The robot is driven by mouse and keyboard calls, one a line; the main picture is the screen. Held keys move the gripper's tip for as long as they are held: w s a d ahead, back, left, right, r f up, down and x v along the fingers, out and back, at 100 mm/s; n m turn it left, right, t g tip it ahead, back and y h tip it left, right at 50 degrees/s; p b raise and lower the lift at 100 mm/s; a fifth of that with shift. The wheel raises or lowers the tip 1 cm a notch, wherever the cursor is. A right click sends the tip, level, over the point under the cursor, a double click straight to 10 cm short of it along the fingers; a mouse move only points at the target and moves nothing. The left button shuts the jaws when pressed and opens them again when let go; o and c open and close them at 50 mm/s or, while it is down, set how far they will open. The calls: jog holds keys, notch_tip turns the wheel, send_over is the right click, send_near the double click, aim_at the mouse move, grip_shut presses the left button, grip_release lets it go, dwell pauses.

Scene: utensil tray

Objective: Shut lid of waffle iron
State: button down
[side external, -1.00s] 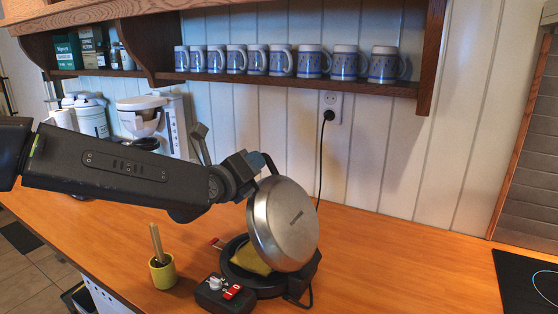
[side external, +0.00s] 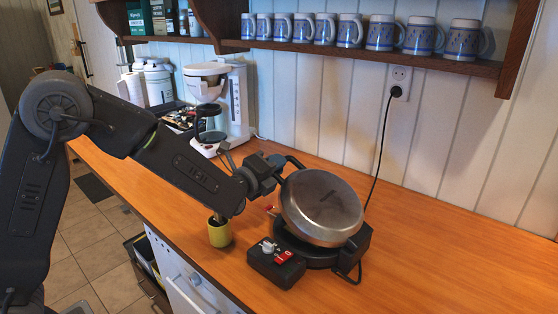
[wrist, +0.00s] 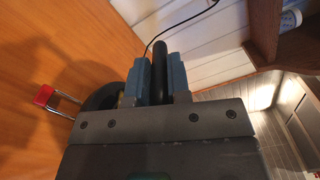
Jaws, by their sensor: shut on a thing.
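The waffle iron stands on the wooden counter. Its round silver lid (side external: 322,205) is tilted, partly lowered over the black base (side external: 361,238). The lid's hinge side is at the right, and a gap appears to remain at the left. My gripper (side external: 279,161) is at the lid's upper left, shut on the black lid handle (side external: 297,163). In the wrist view the handle (wrist: 159,67) runs between my two blue-grey fingers (wrist: 159,82). The control box (side external: 276,264), with a red switch and a knob, is at the front. The lid hides the inside of the base.
A yellow cup (side external: 220,233) stands left of the iron, close below my arm. A white coffee maker (side external: 217,100) is behind. A black cord (side external: 379,150) runs up to the wall socket. Mugs (side external: 350,31) line the shelf above. The counter to the right is clear.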

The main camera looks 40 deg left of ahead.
dwell(0.4)
jog(key=c, duration=1.1)
grip_release()
jog(key=s, duration=1.3)
jog(key=shift+s, duration=0.4)
jog(key=shift+a+f, duration=0.1)
